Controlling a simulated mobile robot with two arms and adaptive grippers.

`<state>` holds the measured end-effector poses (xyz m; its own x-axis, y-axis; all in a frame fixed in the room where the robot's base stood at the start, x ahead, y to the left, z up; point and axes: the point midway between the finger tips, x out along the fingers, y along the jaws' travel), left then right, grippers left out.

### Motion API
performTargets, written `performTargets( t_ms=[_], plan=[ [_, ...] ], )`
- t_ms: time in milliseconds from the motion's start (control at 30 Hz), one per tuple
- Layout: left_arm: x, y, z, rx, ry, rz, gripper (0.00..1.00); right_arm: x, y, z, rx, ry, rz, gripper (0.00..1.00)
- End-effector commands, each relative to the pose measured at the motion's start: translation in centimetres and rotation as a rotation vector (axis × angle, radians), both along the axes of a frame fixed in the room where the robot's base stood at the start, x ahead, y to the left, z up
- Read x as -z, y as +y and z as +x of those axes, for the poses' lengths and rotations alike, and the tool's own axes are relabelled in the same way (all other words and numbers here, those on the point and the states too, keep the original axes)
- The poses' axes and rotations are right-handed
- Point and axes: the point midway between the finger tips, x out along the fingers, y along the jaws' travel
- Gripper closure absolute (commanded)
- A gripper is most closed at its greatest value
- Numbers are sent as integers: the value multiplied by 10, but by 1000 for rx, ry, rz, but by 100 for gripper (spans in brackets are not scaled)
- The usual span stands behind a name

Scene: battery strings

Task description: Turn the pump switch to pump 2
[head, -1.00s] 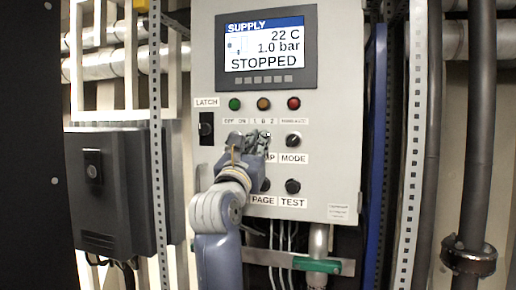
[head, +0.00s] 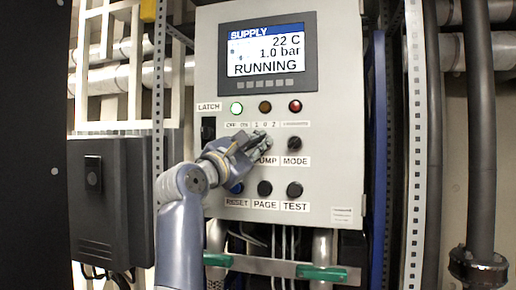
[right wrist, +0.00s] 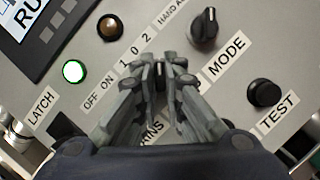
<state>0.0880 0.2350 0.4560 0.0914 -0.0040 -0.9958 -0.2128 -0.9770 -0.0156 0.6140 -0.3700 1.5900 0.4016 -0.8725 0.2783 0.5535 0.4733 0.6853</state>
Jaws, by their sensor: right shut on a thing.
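The pump switch sits below the "1 0 2" label (head: 266,124) on the grey control panel (head: 330,180). In the head view my right gripper (head: 262,142) covers most of it. In the right wrist view a small dark part of the pump switch (right wrist: 160,72) shows between the fingertips. My right gripper (right wrist: 161,78) is shut on it; its pointer direction cannot be read. The display (head: 268,54) reads RUNNING, 22 C and 1.0 bar. The green lamp (head: 237,109) is lit. My left gripper is not in view.
The MODE knob (head: 294,143) is close to the right of the gripper. The RESET (head: 236,187), PAGE (head: 265,188) and TEST (head: 294,189) buttons lie below. The latch (head: 208,129) is at the panel's left. A perforated post (head: 159,110) stands left of the panel.

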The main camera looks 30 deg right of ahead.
Motion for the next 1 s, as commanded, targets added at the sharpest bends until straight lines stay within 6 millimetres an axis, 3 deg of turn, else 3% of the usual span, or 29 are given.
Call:
performTargets(
  t_ms=[600, 633, 700, 1000],
  plan=[
    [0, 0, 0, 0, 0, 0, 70, -3, 1, 0, -4, -41, 27, 100],
    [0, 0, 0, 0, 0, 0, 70, -3, 1, 0, -4, -41, 27, 86],
    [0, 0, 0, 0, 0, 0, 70, -3, 1, 0, -3, -40, 27, 71],
    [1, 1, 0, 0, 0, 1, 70, -1, 0, 0, -1, -36, 28, 71]
  ],
)
